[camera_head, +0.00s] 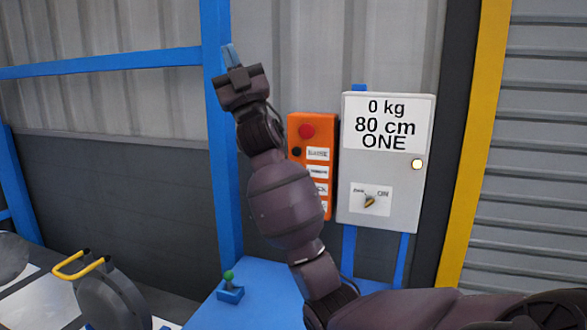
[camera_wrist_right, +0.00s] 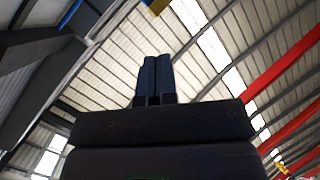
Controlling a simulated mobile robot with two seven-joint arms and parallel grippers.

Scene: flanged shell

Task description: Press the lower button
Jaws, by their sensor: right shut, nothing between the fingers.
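An orange button box (camera_head: 298,128) is mounted upright in the middle of the head view, partly covered by my right arm. It has a large red button (camera_head: 306,131) near the top and a smaller black button (camera_head: 297,152) below it. White labels run down its right side. My right gripper (camera_head: 229,55) points up, above and to the left of the box, in front of a blue post. It also shows in the right wrist view (camera_wrist_right: 155,75), its fingers together with nothing between them. My left gripper is not in view.
A grey panel (camera_head: 412,190) with a sign, a lit lamp (camera_head: 417,164) and a switch (camera_head: 369,201) stands right of the box. A blue table (camera_head: 262,290) carries a green-topped joystick (camera_head: 229,285). A blue post (camera_head: 222,150) rises behind my right arm.

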